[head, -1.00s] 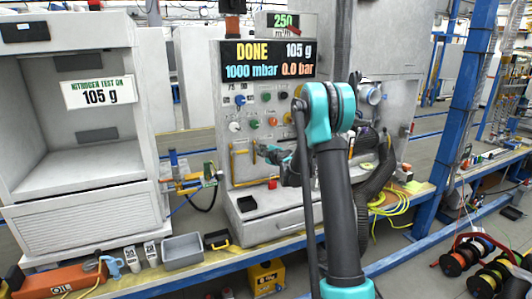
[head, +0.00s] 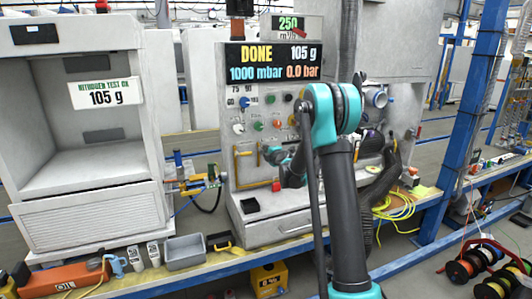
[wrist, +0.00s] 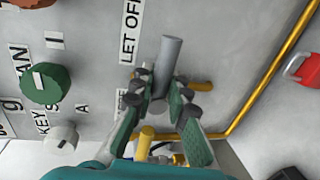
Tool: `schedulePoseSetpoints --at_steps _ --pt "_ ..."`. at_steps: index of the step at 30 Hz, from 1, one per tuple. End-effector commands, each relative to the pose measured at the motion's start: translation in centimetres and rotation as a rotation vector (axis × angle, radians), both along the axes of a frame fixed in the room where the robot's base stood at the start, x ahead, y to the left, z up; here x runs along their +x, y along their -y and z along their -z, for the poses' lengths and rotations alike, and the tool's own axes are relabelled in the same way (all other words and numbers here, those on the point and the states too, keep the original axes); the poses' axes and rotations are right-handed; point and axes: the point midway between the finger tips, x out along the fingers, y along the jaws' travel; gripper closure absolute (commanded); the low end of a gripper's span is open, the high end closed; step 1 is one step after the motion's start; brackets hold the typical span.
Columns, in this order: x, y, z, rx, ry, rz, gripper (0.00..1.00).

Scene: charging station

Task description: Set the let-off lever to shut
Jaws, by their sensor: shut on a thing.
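The let-off lever (wrist: 171,58) is a grey cylindrical handle beside the "LET OFF" label (wrist: 131,32) in the wrist view. My gripper (wrist: 160,90) is closed around the handle's lower part, with its two green fingers on either side. The handle's free end sticks out beyond the fingertips. Its base and pivot are largely hidden by the fingers. In the head view, my gripper (head: 274,154) is at the lower front of the grey test panel, and the lever is too small and covered to make out.
A yellow pipe (wrist: 268,84) runs close to the fingers. A green knob (wrist: 46,82), a white key switch (wrist: 61,136) and a red part (wrist: 303,69) are nearby. The display (head: 271,62) reads DONE, 105 g, 1000 mbar, 0.0 bar. An open cabinet (head: 84,186) stands left.

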Motion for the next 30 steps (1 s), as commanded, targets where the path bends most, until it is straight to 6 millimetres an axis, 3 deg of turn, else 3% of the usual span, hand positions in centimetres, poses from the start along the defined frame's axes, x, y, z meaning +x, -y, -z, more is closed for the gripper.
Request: schedulePoseSetpoints --at_steps 1,6,7,12,23,30 --pt "-0.4 -1.0 0.2 -0.003 -0.007 -0.018 1.00" --pt "-0.5 -1.0 0.3 -0.003 -0.007 -0.018 1.00" --pt "-0.5 -1.0 0.3 -0.003 -0.007 -0.018 0.82" --pt "-0.4 -1.0 0.2 -0.001 -0.007 -0.018 0.63" --pt "-0.5 -0.4 0.1 0.000 -0.004 -0.010 0.63" --pt "-3.8 0.6 -0.6 0.001 -0.005 -0.010 0.63"
